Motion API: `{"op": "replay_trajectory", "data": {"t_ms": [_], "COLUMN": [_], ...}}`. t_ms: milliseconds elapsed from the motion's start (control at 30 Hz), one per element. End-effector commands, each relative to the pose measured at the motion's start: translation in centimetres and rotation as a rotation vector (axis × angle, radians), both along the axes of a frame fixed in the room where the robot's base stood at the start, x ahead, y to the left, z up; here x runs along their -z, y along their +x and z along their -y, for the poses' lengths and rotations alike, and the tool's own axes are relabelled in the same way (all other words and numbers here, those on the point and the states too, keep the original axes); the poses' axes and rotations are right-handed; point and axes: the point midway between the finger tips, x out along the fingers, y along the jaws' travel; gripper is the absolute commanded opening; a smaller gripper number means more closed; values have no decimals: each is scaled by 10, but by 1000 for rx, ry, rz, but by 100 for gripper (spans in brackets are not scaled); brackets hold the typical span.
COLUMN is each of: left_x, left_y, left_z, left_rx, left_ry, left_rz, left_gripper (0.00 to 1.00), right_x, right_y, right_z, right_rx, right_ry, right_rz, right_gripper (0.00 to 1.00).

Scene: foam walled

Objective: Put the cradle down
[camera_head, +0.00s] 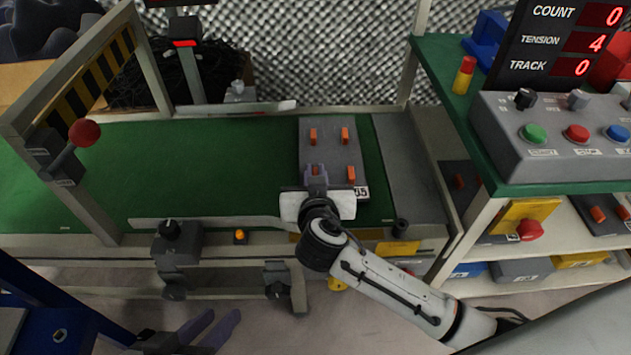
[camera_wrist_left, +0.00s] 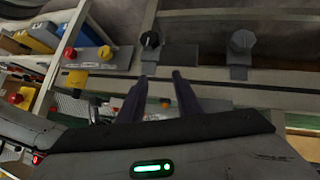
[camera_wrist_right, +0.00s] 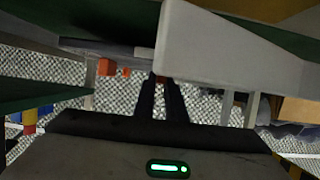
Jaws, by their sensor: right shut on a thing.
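The cradle (camera_head: 333,135), a grey plate with orange pegs, is at the right part of the green conveyor belt. My right gripper (camera_head: 316,169) is shut on it at its near-left peg. In the right wrist view the cradle's grey side (camera_wrist_right: 225,62) is close in front of the shut fingers (camera_wrist_right: 165,82). I cannot tell whether its underside touches the belt. My left gripper (camera_head: 225,315) is low in front of the conveyor, at the bottom left. Its fingers (camera_wrist_left: 160,78) are apart and empty, facing the conveyor's front frame.
The green belt (camera_head: 220,160) is clear left of the cradle. A front guide rail (camera_head: 200,222) and a back rail (camera_head: 235,108) border it. A post with a red knob (camera_head: 84,132) stands left. A control box (camera_head: 550,135) and shelves are at right.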

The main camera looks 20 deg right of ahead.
Motion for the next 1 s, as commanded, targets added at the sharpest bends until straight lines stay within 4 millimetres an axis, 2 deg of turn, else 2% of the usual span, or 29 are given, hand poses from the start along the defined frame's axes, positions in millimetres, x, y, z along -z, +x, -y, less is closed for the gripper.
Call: {"op": "replay_trajectory", "data": {"t_ms": [33,100,267,467,500,600,1000], "left_x": [-1,-7,-14,-12,-13,-13,-15], "left_y": [0,0,0,0,0,0,2], "left_z": [2,4,6,6,6,6,5], "left_rx": [1,1,1,1,0,0,1], "left_ry": [-16,-30,-39,-40,-42,-42,-31], "left_rz": [11,24,32,33,33,33,31], "left_gripper": [31,31,31,31,31,31,31], "right_x": [9,13,13,16,16,16,10], "right_y": [1,1,1,1,0,0,-2], "right_z": [0,-1,-1,-1,-1,0,-4], "right_rx": [-2,-2,-1,-1,-1,-1,-4], "right_ry": [-4,-1,0,1,1,1,3], "right_rz": [4,5,5,4,1,1,0], "right_gripper": [0,0,0,0,16,30,30]}}
